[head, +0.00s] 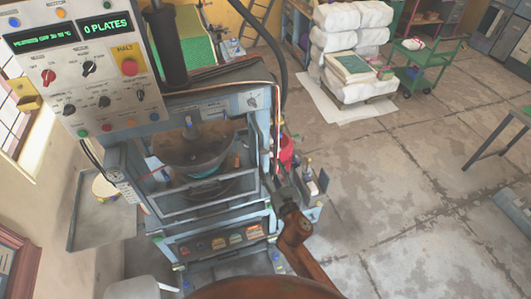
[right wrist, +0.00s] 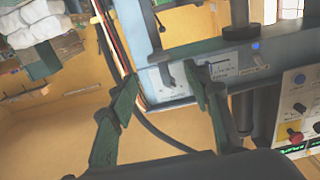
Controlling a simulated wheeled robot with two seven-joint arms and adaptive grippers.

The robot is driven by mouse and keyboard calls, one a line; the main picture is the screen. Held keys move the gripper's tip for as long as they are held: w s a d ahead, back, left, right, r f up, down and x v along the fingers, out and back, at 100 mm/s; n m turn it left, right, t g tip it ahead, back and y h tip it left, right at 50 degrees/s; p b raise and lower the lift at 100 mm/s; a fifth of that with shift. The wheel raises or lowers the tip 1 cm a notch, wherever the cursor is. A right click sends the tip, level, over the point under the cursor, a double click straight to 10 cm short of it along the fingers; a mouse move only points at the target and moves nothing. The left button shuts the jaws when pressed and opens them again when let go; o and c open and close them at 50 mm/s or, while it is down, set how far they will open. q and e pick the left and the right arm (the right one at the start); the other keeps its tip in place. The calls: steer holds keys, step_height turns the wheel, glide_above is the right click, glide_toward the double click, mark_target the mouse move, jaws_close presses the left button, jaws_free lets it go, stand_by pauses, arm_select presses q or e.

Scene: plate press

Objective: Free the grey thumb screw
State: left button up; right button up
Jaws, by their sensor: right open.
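A small grey knob (head: 252,101) sits on a pale plate at the right end of the press's upper blue crossbar (head: 215,106); it looks like the thumb screw, but I cannot be sure. My right gripper (head: 284,182) is in front of the press's right side, below and apart from that knob. In the right wrist view my right gripper (right wrist: 163,90) has its two green-grey fingers spread, with nothing held between them. Beyond them is a pale labelled panel (right wrist: 225,70) with a dark hooked part at its left end. My left gripper is not in view.
A control panel (head: 95,72) with knobs and a "0 PLATES" display stands left of the press. A dark bowl (head: 195,150) sits inside the frame. A red container (head: 286,150) and small bottles stand close by my right gripper. Open floor (head: 420,190) lies to the right.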

mark_target(265, 154)
steer(key=x, duration=0.6)
steer(key=shift+w+f, duration=0.1)
steer(key=shift+w, duration=0.35)
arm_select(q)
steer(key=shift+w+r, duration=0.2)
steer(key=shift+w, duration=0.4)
arm_select(e)
steer(key=shift+w+a, duration=0.1)
steer(key=shift+w, duration=0.05)
steer(key=c, duration=1.2)
